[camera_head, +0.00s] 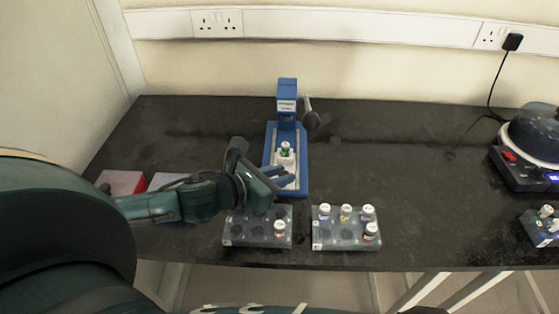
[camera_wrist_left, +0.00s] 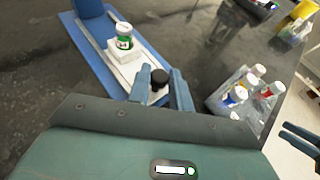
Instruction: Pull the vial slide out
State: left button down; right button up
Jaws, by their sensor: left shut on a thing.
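The blue press-like device (camera_head: 287,108) stands on the dark bench with a pale slide (camera_wrist_left: 96,45) on its base. A white vial with a green label (camera_head: 285,149) stands upright in a white block on the slide; it also shows in the left wrist view (camera_wrist_left: 123,37). My left gripper (camera_head: 280,176) is at the slide's near end. In the left wrist view its fingers are shut on the black knob (camera_wrist_left: 159,77) of the slide. Two dark fingers of my right gripper (camera_wrist_left: 300,139) show at that view's right edge; their opening is unclear.
Two grey vial racks, a left one (camera_head: 236,238) and a right one (camera_head: 342,240), stand near the bench's front edge. Red and white boxes (camera_head: 122,182) lie left, partly behind my arm. A dark round machine (camera_head: 533,140) and another rack (camera_head: 541,232) stand right.

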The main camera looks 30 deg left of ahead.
pick_arm(q)
jog(key=shift+s+d+f, duration=0.1)
jog(key=shift+s+d, duration=0.05)
pick_arm(e)
jog(key=shift+w+r, duration=0.1)
jog(key=shift+w, duration=0.25)
pick_arm(q)
jog(key=c, duration=1.6)
grip_release()
jog(key=o, duration=0.3)
pick_arm(e)
jog(key=shift+s+a, duration=0.1)
jog(key=shift+s, duration=0.1)
pick_arm(q)
jog(key=shift+o, duration=0.2)
jog(key=shift+s, duration=0.15)
